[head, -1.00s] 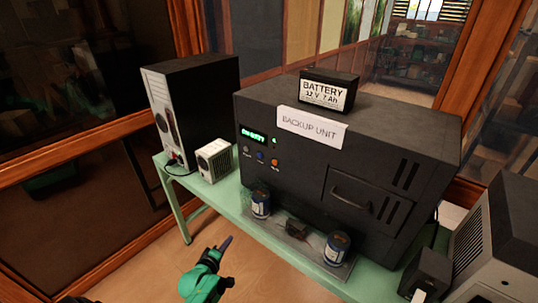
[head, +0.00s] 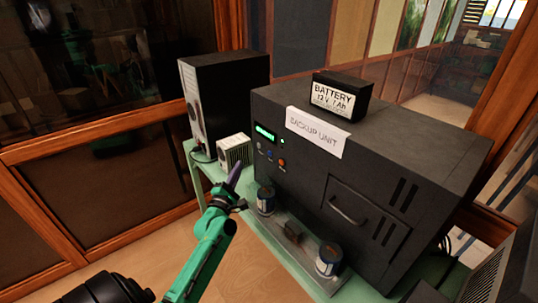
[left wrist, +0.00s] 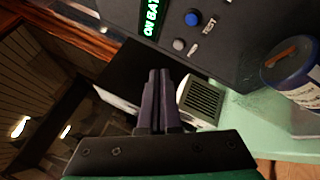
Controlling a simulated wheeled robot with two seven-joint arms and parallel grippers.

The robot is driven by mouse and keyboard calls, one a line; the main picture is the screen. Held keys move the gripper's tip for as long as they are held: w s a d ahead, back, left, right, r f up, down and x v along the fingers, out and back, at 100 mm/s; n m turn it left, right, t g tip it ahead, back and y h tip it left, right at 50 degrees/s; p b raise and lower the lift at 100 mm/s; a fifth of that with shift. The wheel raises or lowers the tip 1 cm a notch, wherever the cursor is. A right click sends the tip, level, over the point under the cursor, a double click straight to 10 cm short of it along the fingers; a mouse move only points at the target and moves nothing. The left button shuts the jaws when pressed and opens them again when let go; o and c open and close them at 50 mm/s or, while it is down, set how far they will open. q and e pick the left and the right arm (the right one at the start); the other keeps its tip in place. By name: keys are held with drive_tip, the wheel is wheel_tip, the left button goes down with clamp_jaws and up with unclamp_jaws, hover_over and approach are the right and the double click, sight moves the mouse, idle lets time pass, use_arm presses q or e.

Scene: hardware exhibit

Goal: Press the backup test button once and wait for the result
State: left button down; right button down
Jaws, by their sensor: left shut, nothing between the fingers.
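The backup unit (head: 330,190) is a big dark box on a green table, with a paper label "BACKUP UNIT". Its front has a lit green display (head: 264,133), and below it a grey button (head: 259,146), a blue button (head: 269,154) and an orange-red button (head: 282,162).
A battery (head: 341,95) sits on the unit. Blue cans (head: 266,201) (head: 328,260) stand on a clear tray (head: 300,263) in front. A small white vented box (head: 234,150) and a dark tower (head: 225,90) stand left of the unit. The floor at left is open.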

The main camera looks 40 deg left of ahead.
sight(270, 153)
use_arm(q)
drive_tip(key=w+d, duration=0.1)
drive_tip(key=w, duration=0.4)
drive_tip(key=w+d+b, duration=0.1)
drive_tip(key=w, duration=0.2)
drive_tip(key=shift+d, duration=0.3)
drive_tip(key=shift+w+d, duration=0.2)
drive_tip(key=shift+w, duration=0.15)
use_arm(e)
drive_tip(key=shift+d+f, duration=0.2)
drive_tip(key=shift+f, duration=0.35)
drive_tip(key=shift+a, duration=0.15)
use_arm(q)
drive_tip(key=shift+w, duration=0.1)
use_arm(e)
drive_tip(key=shift+f, duration=0.1)
idle(0.5)
use_arm(q)
drive_tip(key=shift+w+d, duration=0.1)
drive_tip(key=shift+w, duration=0.15)
